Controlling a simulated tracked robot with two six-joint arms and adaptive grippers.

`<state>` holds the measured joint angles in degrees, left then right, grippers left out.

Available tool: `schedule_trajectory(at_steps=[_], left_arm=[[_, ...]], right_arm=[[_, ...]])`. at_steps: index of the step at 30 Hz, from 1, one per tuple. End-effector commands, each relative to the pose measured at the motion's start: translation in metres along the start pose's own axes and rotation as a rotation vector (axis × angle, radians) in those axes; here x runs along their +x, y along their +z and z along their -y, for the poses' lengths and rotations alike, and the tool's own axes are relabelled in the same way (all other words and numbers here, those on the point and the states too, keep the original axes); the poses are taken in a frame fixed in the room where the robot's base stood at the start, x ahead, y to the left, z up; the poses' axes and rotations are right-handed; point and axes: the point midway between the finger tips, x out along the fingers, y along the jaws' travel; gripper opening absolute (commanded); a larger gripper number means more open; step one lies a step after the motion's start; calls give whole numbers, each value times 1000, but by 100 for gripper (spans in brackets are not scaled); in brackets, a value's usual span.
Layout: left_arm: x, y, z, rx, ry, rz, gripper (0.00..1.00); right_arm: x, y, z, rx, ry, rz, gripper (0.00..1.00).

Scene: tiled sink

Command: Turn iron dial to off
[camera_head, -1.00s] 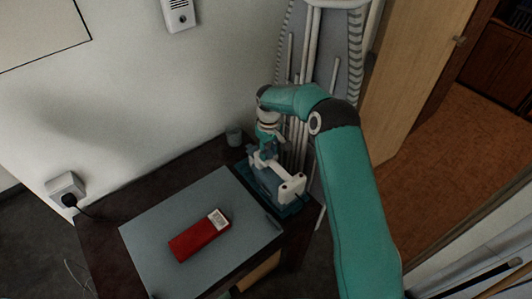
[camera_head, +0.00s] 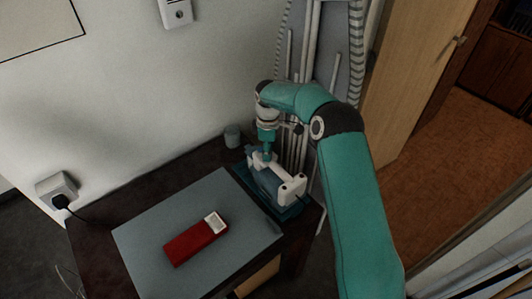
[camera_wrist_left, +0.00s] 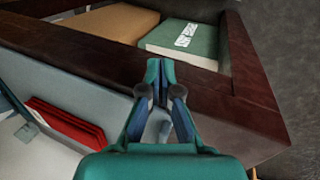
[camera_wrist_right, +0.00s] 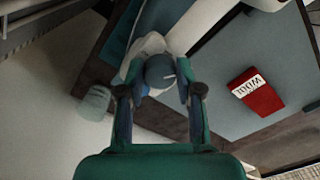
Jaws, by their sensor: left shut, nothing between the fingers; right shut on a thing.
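The iron (camera_head: 290,188) is a white and blue appliance on a teal base (camera_head: 287,212) at the table's back right corner. Its round grey-blue dial (camera_wrist_right: 160,70) shows in the right wrist view between my right fingers. My right gripper (camera_head: 265,153) comes down from above and is shut on the dial; in the right wrist view its fingertips (camera_wrist_right: 158,90) sit on either side of it. The dial's marking is too small to read. My left gripper shows only in the left wrist view (camera_wrist_left: 155,65), shut and empty, above the edge of an open wooden compartment.
A red box (camera_head: 196,240) with a white end lies on the grey mat (camera_head: 150,225). A small grey cup (camera_head: 232,137) stands behind, near the wall. A plug sits in a wall socket (camera_head: 57,188) at left. A green book (camera_wrist_left: 180,42) lies in the compartment.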

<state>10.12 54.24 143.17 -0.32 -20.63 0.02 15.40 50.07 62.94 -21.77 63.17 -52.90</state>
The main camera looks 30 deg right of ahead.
Motion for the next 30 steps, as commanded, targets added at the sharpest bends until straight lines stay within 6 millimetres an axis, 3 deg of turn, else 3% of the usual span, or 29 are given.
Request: schedule_trajectory(at_steps=[9, 22, 23, 27, 30], left_arm=[[2, 0, 1, 0, 0, 0, 0], [2, 0, 1, 0, 0, 0, 0], [2, 0, 1, 0, 0, 0, 0], [2, 0, 1, 0, 0, 0, 0], [2, 0, 1, 0, 0, 0, 0]], right_arm=[[0, 1, 0, -95, -4, 3, 0], [0, 1, 0, -103, -3, 2, 0], [0, 1, 0, -103, -3, 2, 38], [0, 0, 0, -103, -2, 1, 61], [0, 0, 0, -102, -2, 1, 61]])
